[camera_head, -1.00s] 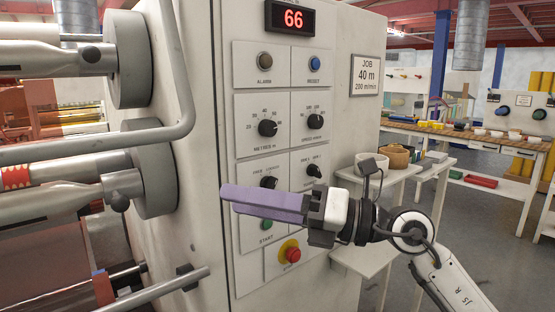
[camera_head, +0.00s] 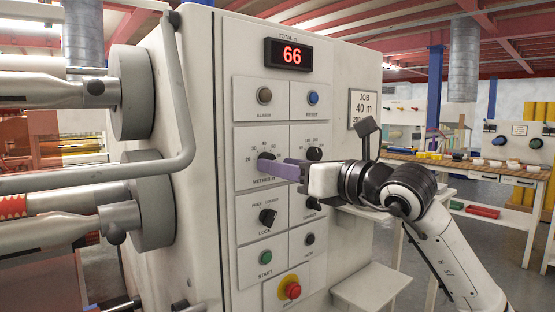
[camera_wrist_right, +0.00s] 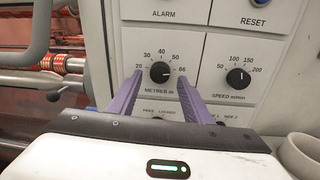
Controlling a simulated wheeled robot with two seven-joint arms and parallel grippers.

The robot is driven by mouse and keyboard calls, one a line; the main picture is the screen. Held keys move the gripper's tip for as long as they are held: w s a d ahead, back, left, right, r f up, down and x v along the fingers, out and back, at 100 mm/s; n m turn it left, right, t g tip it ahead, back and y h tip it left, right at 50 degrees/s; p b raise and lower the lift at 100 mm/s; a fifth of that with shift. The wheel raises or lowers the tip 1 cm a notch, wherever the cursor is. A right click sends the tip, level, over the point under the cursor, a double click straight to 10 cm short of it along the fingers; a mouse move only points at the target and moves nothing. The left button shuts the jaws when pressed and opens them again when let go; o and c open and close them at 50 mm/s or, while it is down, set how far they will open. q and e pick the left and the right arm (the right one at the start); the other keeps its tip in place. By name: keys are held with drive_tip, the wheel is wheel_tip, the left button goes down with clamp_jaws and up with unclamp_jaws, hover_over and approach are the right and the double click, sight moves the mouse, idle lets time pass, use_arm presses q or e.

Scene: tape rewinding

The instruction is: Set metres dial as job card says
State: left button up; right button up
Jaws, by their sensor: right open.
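The metres dial (camera_wrist_right: 160,72) is a round black knob on a white panel, with a scale marked from 20 upward. In the wrist view its white mark seems to face right, towards the high end. My right gripper (camera_wrist_right: 160,82) is open, with one purple finger on each side of the knob. I cannot tell whether the fingers touch it. In the head view the fingers partly cover the dial (camera_head: 266,157). The job card (camera_head: 364,105) reads 40 m; its lower line is partly hidden by my arm. My left gripper is not in view.
The speed dial (camera_wrist_right: 238,77) is right of the metres dial. The alarm light (camera_head: 264,95) and reset button (camera_head: 313,98) are above. The lock knob (camera_head: 267,217), start button (camera_head: 265,257) and red stop button (camera_head: 290,290) are below. The display (camera_head: 290,54) reads 66.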

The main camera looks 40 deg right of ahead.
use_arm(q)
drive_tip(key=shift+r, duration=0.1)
use_arm(e)
drive_tip(key=shift+w+a, duration=0.15)
drive_tip(key=shift+w, duration=0.75)
drive_tip(key=c, duration=1.1)
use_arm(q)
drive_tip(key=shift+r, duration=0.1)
use_arm(e)
drive_tip(key=shift+o, duration=0.2)
drive_tip(key=shift+n, duration=0.3)
use_arm(q)
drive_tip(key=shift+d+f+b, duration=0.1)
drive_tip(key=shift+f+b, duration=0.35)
drive_tip(key=shift+b, duration=0.35)
use_arm(e)
drive_tip(key=shift+r+n+h, duration=0.1)
drive_tip(key=shift+n+h, duration=0.15)
drive_tip(key=shift+n, duration=3.35)
drive_tip(key=shift+r+n+h, duration=0.1)
drive_tip(key=shift+n+h, duration=0.15)
drive_tip(key=shift+n, duration=3.35)
drive_tip(key=shift+g, duration=0.3)
